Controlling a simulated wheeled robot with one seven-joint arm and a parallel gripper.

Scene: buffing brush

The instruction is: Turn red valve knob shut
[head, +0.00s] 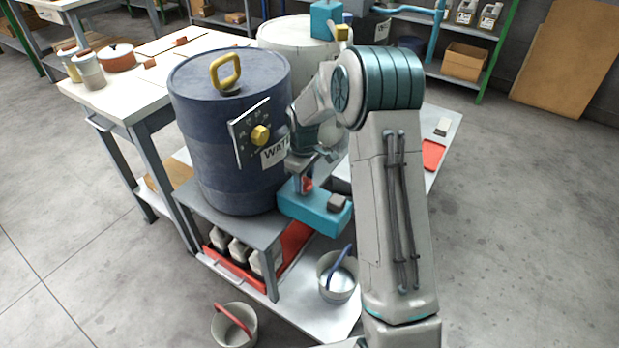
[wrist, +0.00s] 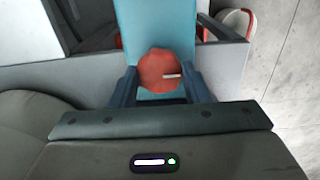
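The red valve knob (wrist: 160,66) sits on a teal block in the wrist view, with a white pointer mark toward its right edge. My gripper (wrist: 162,85) has one dark finger on the left and one on the right of the knob. I see no clear gap, but cannot tell whether the fingers press on it. In the head view, a small red part of the knob (head: 307,184) shows under my gripper (head: 311,168), above the teal valve body (head: 312,207) beside the blue drum. My gripper partly hides the knob there.
The blue drum (head: 215,150) with a yellow dial stands left of my arm on a grey stand. Two buckets (head: 234,326) (head: 338,283) are below, one on the floor and one on the low platform. A white bench (head: 150,75) is at left. The right floor is clear.

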